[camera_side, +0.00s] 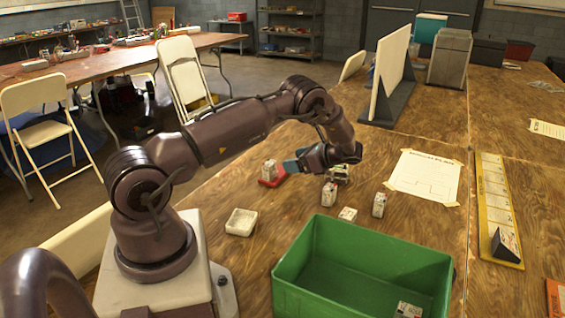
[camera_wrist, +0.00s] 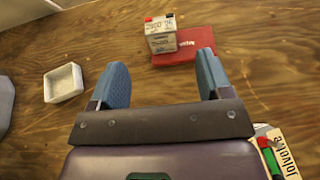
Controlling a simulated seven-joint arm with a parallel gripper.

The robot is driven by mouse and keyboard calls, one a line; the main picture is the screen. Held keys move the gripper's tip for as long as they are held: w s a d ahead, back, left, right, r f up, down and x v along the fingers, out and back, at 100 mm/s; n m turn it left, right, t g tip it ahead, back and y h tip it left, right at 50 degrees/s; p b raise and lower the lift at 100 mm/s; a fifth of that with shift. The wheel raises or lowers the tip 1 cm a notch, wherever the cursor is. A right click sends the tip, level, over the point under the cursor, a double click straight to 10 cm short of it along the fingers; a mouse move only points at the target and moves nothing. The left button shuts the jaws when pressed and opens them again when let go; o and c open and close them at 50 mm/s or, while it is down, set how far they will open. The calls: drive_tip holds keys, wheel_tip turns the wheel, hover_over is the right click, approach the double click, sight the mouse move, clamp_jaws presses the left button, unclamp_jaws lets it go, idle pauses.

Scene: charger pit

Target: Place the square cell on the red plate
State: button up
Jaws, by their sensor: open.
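The red plate (camera_side: 277,180) lies on the wooden table and also shows in the wrist view (camera_wrist: 190,48). A pale square cell (camera_side: 269,169) stands upright on it. In the wrist view this cell (camera_wrist: 160,36) shows black and red terminals on top and sits toward the plate's left end. My gripper (camera_side: 298,163) is beside the plate, to its right in the side view. In the wrist view my gripper (camera_wrist: 160,66) has its blue fingers spread, with nothing between them. The cell is beyond the fingertips, apart from them.
Other cells stand or lie on the table (camera_side: 329,194) (camera_side: 347,214) (camera_side: 379,204), and one is close under my gripper (camera_side: 340,174). A white tray (camera_side: 241,222) is left of them. A green bin (camera_side: 362,265) holding a cell is in front. A taped paper sheet (camera_side: 425,176) lies right.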

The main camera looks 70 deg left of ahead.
drive_tip(key=d+r+n+t+h, duration=0.5)
drive_tip(key=d+r+t, duration=0.2)
drive_tip(key=d+r, duration=1.1)
drive_tip(key=s+d+r+n+t+h, duration=0.2)
drive_tip(key=s+d+r+t, duration=0.2)
drive_tip(key=s+d, duration=0.4)
drive_tip(key=s+d+r+n+t+h, duration=0.2)
drive_tip(key=s+d+r+t, duration=0.2)
drive_tip(key=s+d, duration=0.3)
drive_tip(key=shift+s+d+r+h, duration=0.3)
drive_tip(key=shift+s+d+r, duration=0.05)
drive_tip(key=shift+d+r, duration=0.1)
